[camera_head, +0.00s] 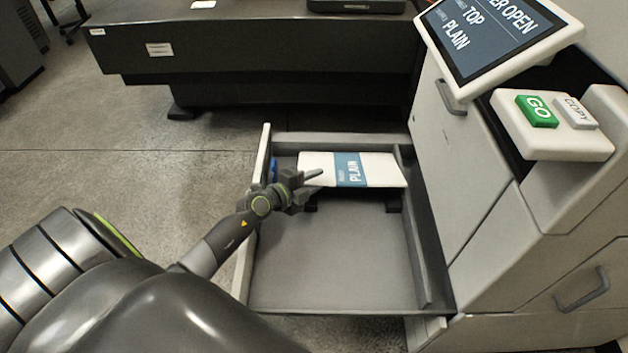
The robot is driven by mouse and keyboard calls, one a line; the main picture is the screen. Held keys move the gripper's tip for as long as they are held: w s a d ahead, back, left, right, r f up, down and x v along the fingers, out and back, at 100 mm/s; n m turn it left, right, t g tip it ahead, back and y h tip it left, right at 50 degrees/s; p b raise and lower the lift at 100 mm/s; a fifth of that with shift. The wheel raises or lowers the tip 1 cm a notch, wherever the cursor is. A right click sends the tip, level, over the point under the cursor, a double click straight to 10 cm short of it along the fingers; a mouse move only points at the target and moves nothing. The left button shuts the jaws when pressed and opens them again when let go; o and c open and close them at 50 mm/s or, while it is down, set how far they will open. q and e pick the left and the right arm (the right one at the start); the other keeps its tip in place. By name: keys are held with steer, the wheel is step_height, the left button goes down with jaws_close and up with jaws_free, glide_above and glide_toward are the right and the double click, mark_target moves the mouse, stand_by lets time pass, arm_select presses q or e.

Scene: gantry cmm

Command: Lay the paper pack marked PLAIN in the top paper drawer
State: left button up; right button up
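The paper pack (386,171) is white with a blue band reading PLAIN. It lies flat within the outline of the pulled-out top paper drawer (335,262), toward its far end. I cannot tell whether it rests on the drawer floor or sits a little above it. My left gripper (313,180) is at the pack's left edge, with a fingertip overlapping that edge. Whether its fingers are closed on the pack is unclear. My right gripper is not in view.
The copier (480,185) stands at the right, with a tilted screen (480,38) showing OPEN, TOP and PLAIN. Green GO (537,110) and grey COPY (575,112) buttons sit below it. A dark machine base (250,50) stands behind the drawer. Floor at left is clear.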

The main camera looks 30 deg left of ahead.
arm_select(q)
steer(key=o, duration=0.6)
steer(key=shift+c, duration=0.2)
steer(key=shift+s+a+r, duration=0.1)
steer(key=shift+s, duration=0.2)
steer(key=p+v, duration=0.2)
steer(key=v, duration=1.4)
steer(key=shift+s+r, duration=0.15)
steer(key=shift+s, duration=0.2)
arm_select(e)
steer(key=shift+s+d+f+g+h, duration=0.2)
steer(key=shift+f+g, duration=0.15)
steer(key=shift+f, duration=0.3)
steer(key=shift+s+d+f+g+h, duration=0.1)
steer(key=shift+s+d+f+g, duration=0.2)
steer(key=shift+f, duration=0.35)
arm_select(q)
steer(key=shift+a, duration=0.15)
